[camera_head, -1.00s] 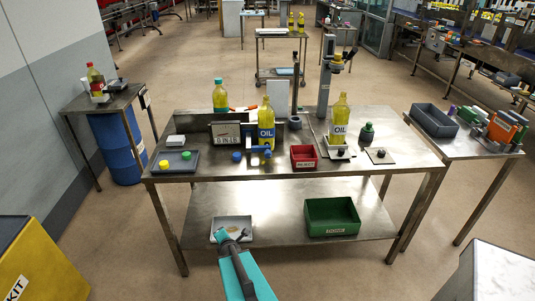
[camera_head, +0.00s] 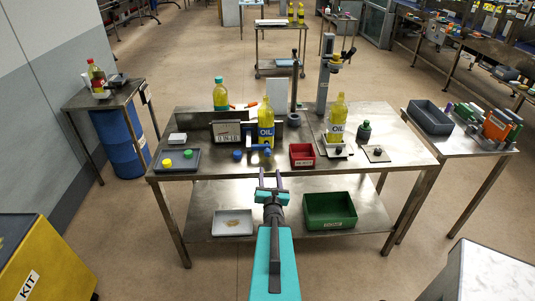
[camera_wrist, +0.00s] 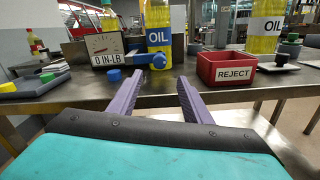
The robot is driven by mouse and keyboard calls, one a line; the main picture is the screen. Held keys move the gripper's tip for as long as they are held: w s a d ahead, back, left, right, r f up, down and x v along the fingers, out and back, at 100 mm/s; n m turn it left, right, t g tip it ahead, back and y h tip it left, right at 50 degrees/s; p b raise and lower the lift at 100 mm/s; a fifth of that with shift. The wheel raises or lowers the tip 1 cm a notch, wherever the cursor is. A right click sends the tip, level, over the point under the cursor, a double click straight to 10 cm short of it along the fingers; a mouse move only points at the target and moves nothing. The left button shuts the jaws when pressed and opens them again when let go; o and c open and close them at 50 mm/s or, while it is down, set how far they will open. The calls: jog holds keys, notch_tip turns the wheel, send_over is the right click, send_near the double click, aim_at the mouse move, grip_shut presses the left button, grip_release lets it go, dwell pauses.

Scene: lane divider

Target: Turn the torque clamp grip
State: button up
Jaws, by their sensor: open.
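The torque tester with its dial and "0 IN-LB" display (camera_wrist: 104,47) stands on the steel table and also shows in the head view (camera_head: 227,131). To its right is a blue bar with a round knob (camera_wrist: 158,61), which looks like the clamp grip, in front of a yellow oil bottle (camera_wrist: 158,30). The grip also shows in the head view (camera_head: 267,152). A separate blue cap (camera_wrist: 113,75) lies to its left. My gripper (camera_wrist: 158,82) is open and empty, its purple fingers pointing at the table's front edge. It is short of the grip and not touching it.
A red REJECT bin (camera_wrist: 227,69) stands right of the grip. A grey tray with yellow and green caps (camera_head: 178,163) is at the left. A green bin (camera_head: 330,211) and a grey tray (camera_head: 232,223) sit on the lower shelf. The table's front edge (camera_head: 300,172) lies ahead of my gripper.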

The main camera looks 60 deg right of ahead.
aim_at(267, 155)
jog(key=shift+w+d+f+b, duration=0.15)
jog(key=shift+b, duration=0.25)
jog(key=b+x, duration=0.4)
jog(key=b, duration=0.5)
jog(key=shift+w+d, duration=0.2)
dwell(0.4)
jog(key=b, duration=0.3)
jog(key=w+d+b, duration=0.1)
jog(key=b, duration=0.3)
jog(key=shift+w+d+f, duration=0.1)
jog(key=shift+w+d, duration=0.1)
jog(key=shift+w, duration=0.1)
jog(key=d+b, duration=0.1)
jog(key=b, duration=0.4)
jog(key=shift+w+d+b, duration=0.1)
jog(key=shift+w+b, duration=0.05)
jog(key=shift+b, duration=0.2)
jog(key=shift+w+d+r, duration=0.25)
jog(key=shift+w+d, duration=0.1)
jog(key=shift+d, duration=0.15)
jog(key=shift+p+x, duration=0.55)
jog(key=shift+x, duration=1.6)
jog(key=shift+f, duration=0.1)
